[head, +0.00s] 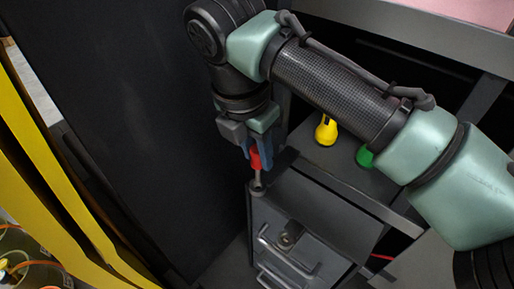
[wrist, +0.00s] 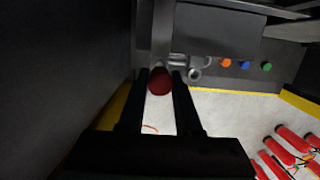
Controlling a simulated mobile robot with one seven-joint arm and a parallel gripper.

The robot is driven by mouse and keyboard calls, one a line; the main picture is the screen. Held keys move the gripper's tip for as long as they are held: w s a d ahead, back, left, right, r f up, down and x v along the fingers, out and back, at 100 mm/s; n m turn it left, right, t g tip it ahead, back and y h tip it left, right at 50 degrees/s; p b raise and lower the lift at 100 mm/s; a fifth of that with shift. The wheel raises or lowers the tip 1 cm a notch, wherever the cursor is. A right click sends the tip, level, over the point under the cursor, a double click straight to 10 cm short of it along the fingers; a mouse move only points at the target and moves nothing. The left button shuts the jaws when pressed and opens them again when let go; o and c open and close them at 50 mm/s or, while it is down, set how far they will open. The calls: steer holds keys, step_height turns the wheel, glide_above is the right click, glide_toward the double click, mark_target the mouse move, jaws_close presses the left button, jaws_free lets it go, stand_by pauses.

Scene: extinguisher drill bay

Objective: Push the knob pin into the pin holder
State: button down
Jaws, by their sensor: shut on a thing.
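The knob pin (head: 255,160) has a red knob and a thin grey metal pin pointing down in the head view. My gripper (head: 257,155) is shut on the red knob from above, its blue-grey fingers on either side. The pin's lower end meets a small round dark fitting (head: 257,188) at the top corner of a grey metal box, which looks like the pin holder. I cannot tell how deep the pin sits in it. In the wrist view the red knob (wrist: 160,81) shows between the dark fingers and hides the pin and what is under it.
The grey box (head: 325,222) has bar handles on its front. A yellow object (head: 326,130) and a green one (head: 365,157) stand behind it, under my arm. A dark panel stands left, with yellow rails (head: 60,190) beyond. Red extinguishers (wrist: 290,140) show in the wrist view.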

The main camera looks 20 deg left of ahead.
mark_target(257, 176)
steer(key=shift+s+a+b+x, duration=0.1)
steer(key=shift+s+b+x, duration=0.1)
steer(key=shift+b+x, duration=0.6)
steer(key=shift+s+a+b+x, duration=0.1)
steer(key=shift+s+b+x, duration=0.15)
steer(key=shift+x, duration=0.95)
steer(key=shift+s+b+x, duration=0.1)
steer(key=shift+b+x, duration=0.45)
steer(key=shift+x, duration=0.45)
steer(key=shift+f, duration=0.1)
steer(key=c, duration=0.5)
jaws_free()
